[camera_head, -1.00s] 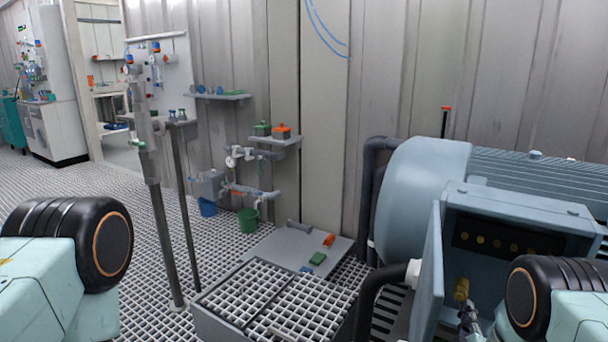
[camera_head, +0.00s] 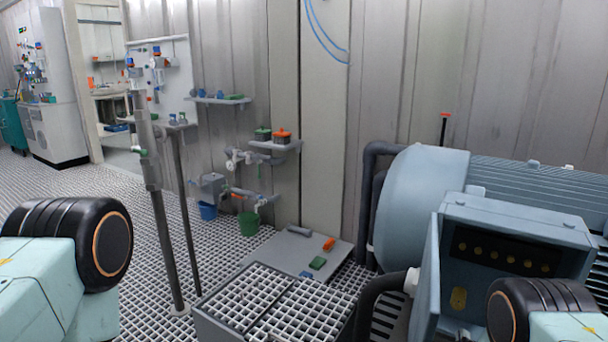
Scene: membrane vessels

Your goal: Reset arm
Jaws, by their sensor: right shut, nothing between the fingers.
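My right arm (camera_head: 545,312) comes in at the lower right, in front of the open blue-grey control box (camera_head: 520,217). Only a small part of my right gripper (camera_head: 466,334) shows at the bottom edge, low inside the box opening. It is shut and empty. A yellow part (camera_head: 458,299) inside the box stands clear above it. My left arm (camera_head: 65,245) shows at the lower left, and its gripper is out of view.
A large blue motor housing (camera_head: 425,200) stands behind the box. The box door (camera_head: 428,285) stands open on its left side. A grating-topped block (camera_head: 275,300) is at bottom centre. A grey plate (camera_head: 290,250) holds small orange and green parts. Open grated floor lies left.

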